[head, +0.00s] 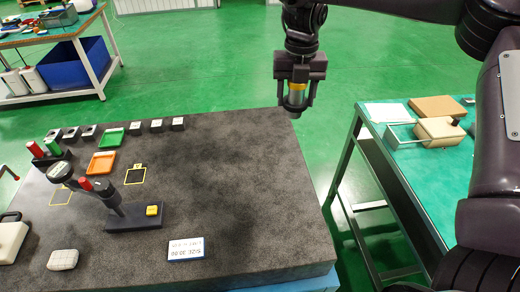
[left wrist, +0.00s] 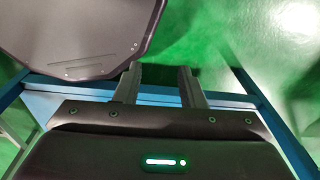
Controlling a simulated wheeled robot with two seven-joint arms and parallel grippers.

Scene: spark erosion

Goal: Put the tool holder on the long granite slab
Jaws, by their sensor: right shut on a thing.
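The tool holder (head: 295,99), a metallic cylinder with a yellow band, hangs upright in my right gripper (head: 297,88), which is shut on it. The long granite slab (head: 245,195) is a dark grey speckled block.
A green-topped table (head: 425,185) stands at the right.

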